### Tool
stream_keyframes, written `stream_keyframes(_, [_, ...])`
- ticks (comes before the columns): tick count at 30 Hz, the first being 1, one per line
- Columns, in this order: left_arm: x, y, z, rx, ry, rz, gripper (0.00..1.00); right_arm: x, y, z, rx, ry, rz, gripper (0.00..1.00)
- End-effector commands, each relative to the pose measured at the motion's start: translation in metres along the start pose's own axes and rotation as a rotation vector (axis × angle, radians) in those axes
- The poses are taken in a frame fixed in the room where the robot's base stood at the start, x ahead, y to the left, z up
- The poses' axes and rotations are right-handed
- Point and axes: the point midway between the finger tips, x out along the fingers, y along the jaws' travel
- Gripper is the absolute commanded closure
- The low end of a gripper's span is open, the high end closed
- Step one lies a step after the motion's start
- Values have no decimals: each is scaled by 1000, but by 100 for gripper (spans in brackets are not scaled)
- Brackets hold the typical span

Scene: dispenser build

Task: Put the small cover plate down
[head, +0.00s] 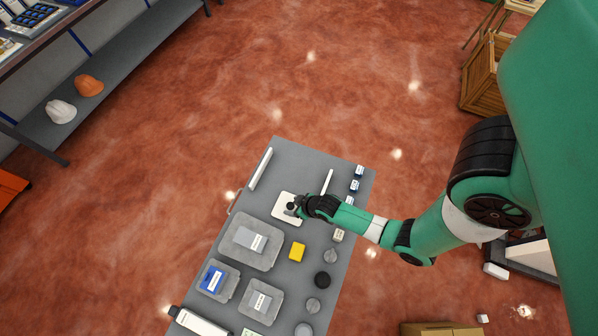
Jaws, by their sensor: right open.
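A pale, flat square plate (281,215), which looks like the small cover plate, lies on or just above the grey table (288,155). I cannot tell which. My right gripper (292,208) is over the plate's right part and hides some of it. Its jaws are open. A small dark round shape shows at the fingertips, and I cannot tell whether it belongs to the plate or the gripper. My left gripper is not in view.
Grey trays (238,258) with labelled parts lie nearer on the table. A white bar (261,168) lies along the far left edge. The far middle of the table is clear.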

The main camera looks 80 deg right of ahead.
Motion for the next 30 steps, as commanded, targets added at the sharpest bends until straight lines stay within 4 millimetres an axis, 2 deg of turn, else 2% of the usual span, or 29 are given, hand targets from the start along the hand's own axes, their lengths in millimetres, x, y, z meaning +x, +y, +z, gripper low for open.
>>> stream_keyframes(1, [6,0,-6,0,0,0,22,-14,0,-2,0,1,0,32])
stream_keyframes(6, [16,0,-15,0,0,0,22,-57,0,-2,0,0,0,32])
stream_keyframes(12, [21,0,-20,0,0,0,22,-95,0,0,0,-1,0,32])
stream_keyframes(17, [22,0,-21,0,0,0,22,-106,0,0,0,-1,0,32])
stream_keyframes(27, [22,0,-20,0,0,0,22,-106,0,0,0,-1,0,32])
stream_keyframes(30, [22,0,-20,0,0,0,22,-106,-2,-10,-4,19,-3,32])
